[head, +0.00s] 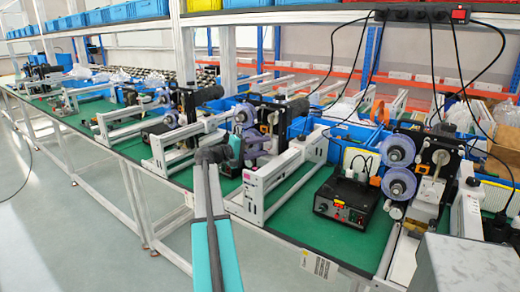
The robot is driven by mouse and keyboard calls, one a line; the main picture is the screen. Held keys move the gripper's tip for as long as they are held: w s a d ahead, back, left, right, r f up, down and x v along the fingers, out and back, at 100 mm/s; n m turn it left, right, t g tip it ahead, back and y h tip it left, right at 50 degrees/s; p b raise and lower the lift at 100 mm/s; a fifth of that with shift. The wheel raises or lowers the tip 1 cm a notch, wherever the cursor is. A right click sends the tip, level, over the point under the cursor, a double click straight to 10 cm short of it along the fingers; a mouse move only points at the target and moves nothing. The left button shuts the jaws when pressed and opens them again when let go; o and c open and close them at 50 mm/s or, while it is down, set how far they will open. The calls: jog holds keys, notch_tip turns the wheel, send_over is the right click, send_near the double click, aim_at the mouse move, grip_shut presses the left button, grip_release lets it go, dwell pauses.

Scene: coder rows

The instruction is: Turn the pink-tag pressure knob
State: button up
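A small pinkish mark (247,177) shows on the front end of a white machine frame (268,178) right of the picture's middle. It may be the pink tag, but it is too small to be sure. I cannot make out a pressure knob beside it. My teal and grey arm rises from the bottom, left of this frame. No clear gap or contact shows. The fingers are too small and dark to tell whether they are open or shut.
Coder machines stand in a row on a long green-topped bench (297,218). A black control box (346,203) and clear rollers (399,184) stand to the right. Black cables hang from the power strip (415,13). The floor (60,225) at left is clear.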

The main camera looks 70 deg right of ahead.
jog(key=shift+a, duration=0.1)
jog(key=f+b+v, duration=0.1)
jog(key=v, duration=1.2)
jog(key=shift+w+a+r+b, duration=0.25)
jog(key=shift+r+b, duration=0.15)
jog(key=shift+r, duration=0.15)
jog(key=shift+w, duration=0.1)
